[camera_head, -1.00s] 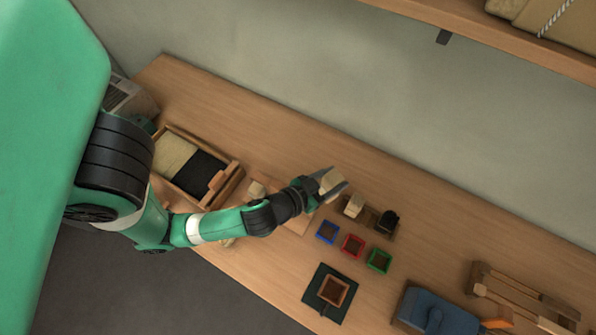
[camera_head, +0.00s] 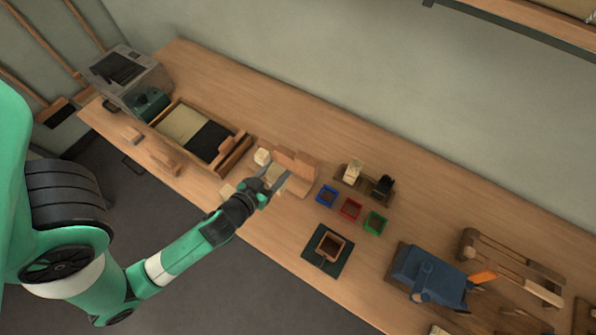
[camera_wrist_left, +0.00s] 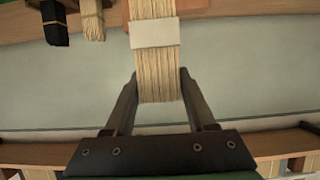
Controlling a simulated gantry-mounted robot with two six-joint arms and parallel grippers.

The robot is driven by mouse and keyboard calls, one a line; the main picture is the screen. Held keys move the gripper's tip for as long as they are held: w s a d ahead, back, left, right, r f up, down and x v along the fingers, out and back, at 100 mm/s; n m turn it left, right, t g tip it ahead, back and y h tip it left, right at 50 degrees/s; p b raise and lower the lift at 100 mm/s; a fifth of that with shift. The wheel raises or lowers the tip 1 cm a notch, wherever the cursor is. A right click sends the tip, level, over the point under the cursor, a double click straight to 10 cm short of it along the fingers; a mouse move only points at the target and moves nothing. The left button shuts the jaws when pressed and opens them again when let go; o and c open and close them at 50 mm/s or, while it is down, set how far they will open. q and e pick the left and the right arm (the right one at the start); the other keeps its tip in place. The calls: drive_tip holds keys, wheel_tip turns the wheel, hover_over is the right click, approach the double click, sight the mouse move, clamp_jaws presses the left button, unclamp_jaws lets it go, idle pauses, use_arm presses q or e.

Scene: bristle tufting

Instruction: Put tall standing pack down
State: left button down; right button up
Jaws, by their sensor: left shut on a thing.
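The tall pack (camera_wrist_left: 157,75) is a bundle of tan bristles with a white band around it. In the left wrist view it stands lengthwise between the two fingers of my left gripper (camera_wrist_left: 158,98), which is shut on it. In the head view my left gripper (camera_head: 280,182) is over the wooden block stand (camera_head: 300,167), with the pale pack (camera_head: 274,174) at its fingers. Whether the pack's end touches the stand cannot be told. My right gripper is in neither view.
A wooden tray (camera_head: 238,156) with tan and black bristles lies left of the stand. Right of it stand a light tuft (camera_head: 353,170) and a black tuft (camera_head: 384,186). Blue (camera_head: 326,195), red (camera_head: 350,209) and green (camera_head: 375,222) bins sit nearby. A blue device (camera_head: 425,275) stands farther right.

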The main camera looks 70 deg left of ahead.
use_arm(q)
drive_tip(key=b, duration=0.2)
hover_over(304, 167)
drive_tip(key=s+d, duration=0.2)
drive_tip(key=s, duration=0.1)
wheel_tip(304, 167, down, 7)
wheel_tip(304, 167, down, 4)
drive_tip(key=shift+d+r+b, duration=0.1)
drive_tip(key=shift+b, duration=1)
drive_tip(key=shift+r, duration=0.1)
drive_tip(key=shift+w, duration=0.1)
drive_tip(key=shift+f, duration=0.2)
drive_tip(key=shift+c, duration=1.1)
unclamp_jaws()
drive_tip(key=shift+r, duration=0.15)
